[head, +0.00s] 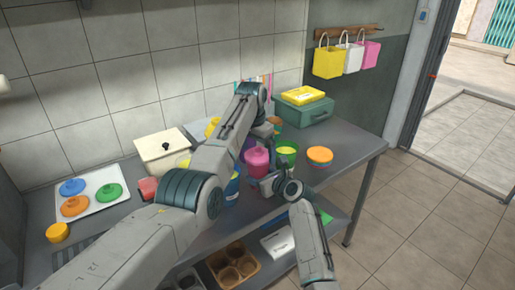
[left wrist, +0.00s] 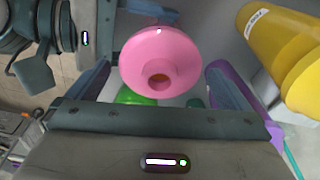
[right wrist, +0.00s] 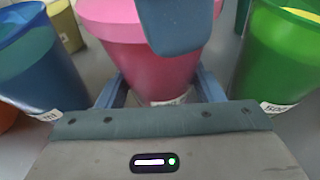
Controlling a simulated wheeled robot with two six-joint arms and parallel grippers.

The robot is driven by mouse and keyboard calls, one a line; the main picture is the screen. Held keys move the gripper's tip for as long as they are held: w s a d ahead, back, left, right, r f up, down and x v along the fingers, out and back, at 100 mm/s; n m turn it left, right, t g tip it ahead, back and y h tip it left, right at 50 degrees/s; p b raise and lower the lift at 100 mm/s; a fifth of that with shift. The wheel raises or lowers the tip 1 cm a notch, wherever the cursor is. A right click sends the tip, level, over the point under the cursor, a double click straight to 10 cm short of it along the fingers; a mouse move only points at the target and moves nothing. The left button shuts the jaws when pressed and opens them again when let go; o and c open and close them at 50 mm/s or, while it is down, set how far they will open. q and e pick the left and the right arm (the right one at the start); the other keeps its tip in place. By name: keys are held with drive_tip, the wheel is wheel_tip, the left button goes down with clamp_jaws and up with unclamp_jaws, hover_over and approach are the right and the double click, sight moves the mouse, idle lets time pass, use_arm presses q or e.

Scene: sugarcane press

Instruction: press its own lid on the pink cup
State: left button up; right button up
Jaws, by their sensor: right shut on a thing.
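The pink cup (head: 257,162) stands on the metal counter among other cups. In the left wrist view a round pink lid (left wrist: 160,50) with a short round middle part shows from above, over the cup; I cannot tell how closely it sits. My right gripper (head: 270,184) is shut on the pink cup (right wrist: 160,65) low on its side, with a finger on each side. My left gripper (head: 264,130) is above the cup, its fingers wide apart with the lid between them, apparently not touching. One left finger hangs in front of the cup in the right wrist view.
A blue cup (right wrist: 35,65) and a green cup (right wrist: 278,55) stand close on either side. A yellow cup (left wrist: 285,50) is near my left gripper. A white tray (head: 93,206) holds blue, green and orange lids.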

use_arm(q)
wheel_tip(320, 180, up, 12)
drive_tip(key=s+a, duration=0.1)
idle(0.5)
use_arm(e)
drive_tip(key=o, duration=1.5)
drive_tip(key=shift+c, duration=0.2)
drive_tip(key=v, duration=1)
drive_tip(key=shift+s+d+r, duration=0.1)
drive_tip(key=shift+s+d, duration=0.15)
drive_tip(key=shift+s, duration=0.1)
use_arm(q)
drive_tip(key=shift+r, duration=0.1)
